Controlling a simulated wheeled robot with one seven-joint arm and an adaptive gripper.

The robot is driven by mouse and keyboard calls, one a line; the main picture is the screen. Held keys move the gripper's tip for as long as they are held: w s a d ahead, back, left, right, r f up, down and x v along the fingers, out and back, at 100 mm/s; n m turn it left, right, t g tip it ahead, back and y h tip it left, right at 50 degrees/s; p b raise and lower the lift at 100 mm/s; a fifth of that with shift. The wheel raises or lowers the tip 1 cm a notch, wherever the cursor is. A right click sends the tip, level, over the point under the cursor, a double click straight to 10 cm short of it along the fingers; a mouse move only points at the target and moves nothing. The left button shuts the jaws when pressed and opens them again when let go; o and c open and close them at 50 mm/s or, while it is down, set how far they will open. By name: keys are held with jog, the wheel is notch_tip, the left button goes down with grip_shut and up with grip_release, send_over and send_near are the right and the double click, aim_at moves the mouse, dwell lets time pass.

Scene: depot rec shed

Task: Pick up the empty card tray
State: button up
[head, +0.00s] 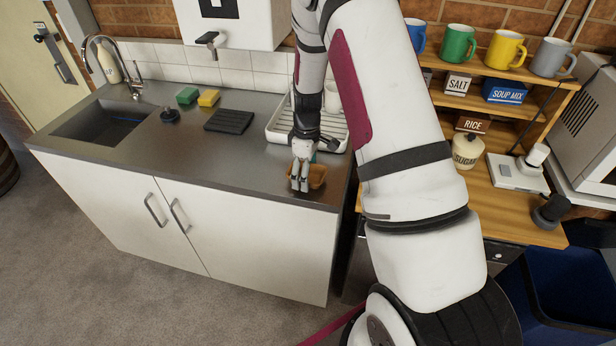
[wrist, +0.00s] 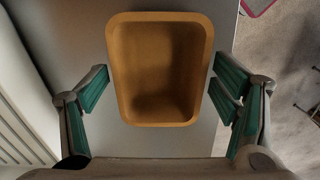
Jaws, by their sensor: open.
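The card tray (wrist: 160,68) is a brown, open-topped tray with rounded corners, and it is empty in the wrist view. In the head view the tray (head: 318,177) sits on the metal counter near its front right corner, partly hidden by my gripper (head: 300,176). In the wrist view my gripper (wrist: 160,105) is open, with its green-padded fingers on the left and right sides of the tray. Gaps show between the fingers and the tray walls. Whether the fingertips are level with the rim is hard to tell.
A white dish rack (head: 275,128) stands behind the tray. A black ridged mat (head: 229,121), two sponges (head: 198,96) and a sink (head: 100,128) lie to the left. The counter's front edge (head: 262,199) is close to the tray. A wooden shelf (head: 505,215) stands to the right.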

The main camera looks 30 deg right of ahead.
jog(key=shift+f, duration=0.25)
jog(key=c, duration=1.1)
jog(key=shift+o, duration=0.2)
jog(key=shift+r, duration=0.1)
